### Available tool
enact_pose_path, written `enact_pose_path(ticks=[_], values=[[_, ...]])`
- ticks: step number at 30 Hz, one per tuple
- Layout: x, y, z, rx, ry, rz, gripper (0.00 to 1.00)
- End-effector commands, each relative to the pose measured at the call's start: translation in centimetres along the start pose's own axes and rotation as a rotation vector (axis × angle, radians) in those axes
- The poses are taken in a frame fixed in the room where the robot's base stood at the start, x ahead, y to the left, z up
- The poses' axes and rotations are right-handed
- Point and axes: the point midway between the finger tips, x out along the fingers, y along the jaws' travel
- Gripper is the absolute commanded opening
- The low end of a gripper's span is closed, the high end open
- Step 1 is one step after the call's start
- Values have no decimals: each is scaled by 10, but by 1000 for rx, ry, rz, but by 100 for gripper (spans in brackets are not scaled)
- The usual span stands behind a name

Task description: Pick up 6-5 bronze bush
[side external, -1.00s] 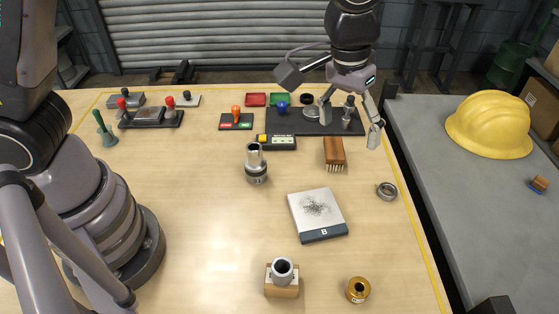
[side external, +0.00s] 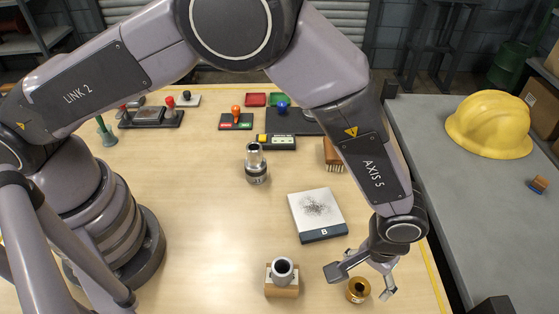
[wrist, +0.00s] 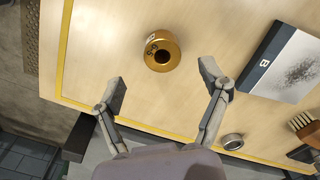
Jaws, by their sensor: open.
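The bronze bush (side external: 358,290) is a short gold-coloured ring with a dark bore and a marked label, standing on the table near its front right. In the wrist view the bush (wrist: 161,51) lies ahead of the fingers, in line with the gap between them, and its label reads upside down. My gripper (side external: 365,281) is over the bush in the side view, one finger on each side. In the wrist view my gripper (wrist: 162,82) is open and empty, and its fingertips stand apart from the bush.
A grey sleeve (side external: 282,268) on a wooden block stands left of the bush. A white plate marked B (side external: 316,212) lies behind it. A metal ring (wrist: 232,141) shows in the wrist view. The table's yellow-lined edge (side external: 437,277) is to the right.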

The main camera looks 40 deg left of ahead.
Motion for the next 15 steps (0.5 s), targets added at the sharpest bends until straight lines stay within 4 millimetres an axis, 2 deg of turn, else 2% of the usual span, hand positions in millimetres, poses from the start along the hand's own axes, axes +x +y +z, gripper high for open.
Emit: enact_pose_path(ticks=[9, 15], values=[[43, -2, 0, 0, -1, -2, 76], [52, -2, -1, 0, 0, 0, 76]])
